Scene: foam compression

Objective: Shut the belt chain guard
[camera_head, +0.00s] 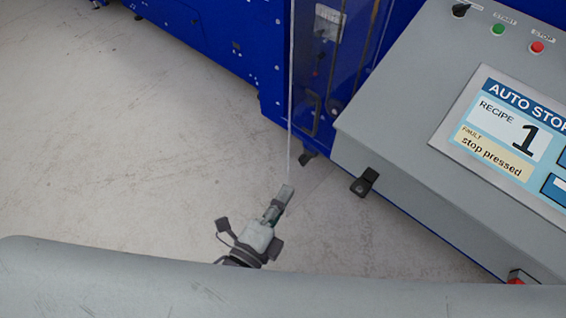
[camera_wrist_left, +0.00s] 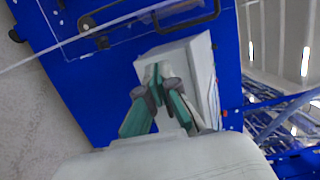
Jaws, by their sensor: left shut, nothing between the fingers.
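The belt chain guard is a clear panel (camera_head: 340,60) on the blue machine front. Its pale left edge runs down past the blue frame over the floor, so it appears to stand open; the angle is hard to tell. A dark handle (camera_head: 312,115) shows near its lower part. My left gripper (camera_head: 287,192) is shut and empty, close to the panel's lower end; contact cannot be told. It also shows in the left wrist view (camera_wrist_left: 158,76). My right gripper is out of view.
A grey control cabinet (camera_head: 400,150) with a screen (camera_head: 510,135) reading "stop pressed" stands to the right. It has a green button (camera_head: 498,29) and a red button (camera_head: 537,47). A black latch (camera_head: 365,182) juts from its side. Bare floor (camera_head: 130,140) lies left.

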